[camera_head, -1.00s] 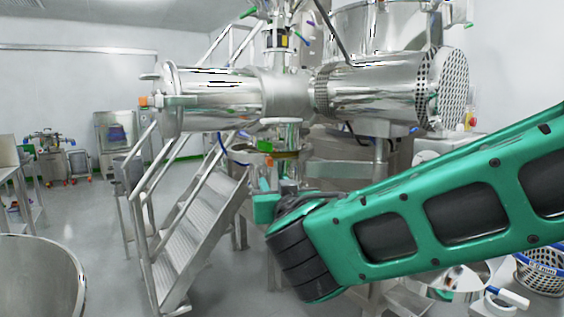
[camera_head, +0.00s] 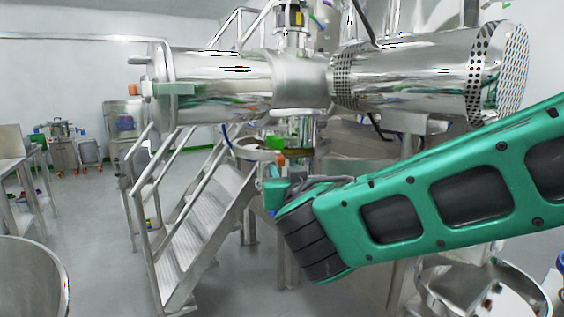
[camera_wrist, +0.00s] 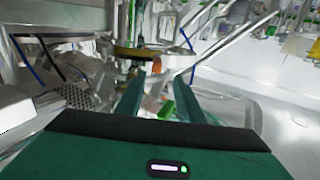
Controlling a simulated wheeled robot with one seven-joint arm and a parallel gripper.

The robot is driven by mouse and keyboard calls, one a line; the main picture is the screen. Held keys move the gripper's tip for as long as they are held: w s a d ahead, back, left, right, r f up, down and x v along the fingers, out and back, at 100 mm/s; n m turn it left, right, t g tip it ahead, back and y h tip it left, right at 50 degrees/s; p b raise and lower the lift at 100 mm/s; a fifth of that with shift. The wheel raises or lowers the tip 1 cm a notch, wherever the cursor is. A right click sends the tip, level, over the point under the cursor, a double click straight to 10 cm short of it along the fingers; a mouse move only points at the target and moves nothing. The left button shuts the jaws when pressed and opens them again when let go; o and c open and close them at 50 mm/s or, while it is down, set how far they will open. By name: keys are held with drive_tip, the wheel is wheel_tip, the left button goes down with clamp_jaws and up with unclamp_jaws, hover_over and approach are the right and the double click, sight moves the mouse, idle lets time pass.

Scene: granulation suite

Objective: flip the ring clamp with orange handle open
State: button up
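A metal ring clamp (camera_head: 252,155) sits around the vertical outlet below the big horizontal cylinder in the head view. Its small orange handle (camera_head: 280,159) is on the side toward me, just above my gripper. Whether the clamp is latched is too small to tell.
The steel cylinder (camera_head: 220,90) spans above, with another orange-tipped fitting (camera_head: 135,90) at its left end. Metal stairs with rails (camera_head: 205,215) stand to the left. A steel vessel rim (camera_head: 60,265) is at lower left. Open floor (camera_head: 105,220) lies between.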

sight(283, 162)
drive_tip(key=shift+w+d, duration=0.15)
drive_tip(key=shift+d, duration=0.15)
drive_tip(key=shift+w, duration=0.1)
drive_tip(key=x, duration=1)
drive_tip(key=shift+w, duration=0.3)
drive_tip(key=shift+d, duration=0.1)
clamp_jaws()
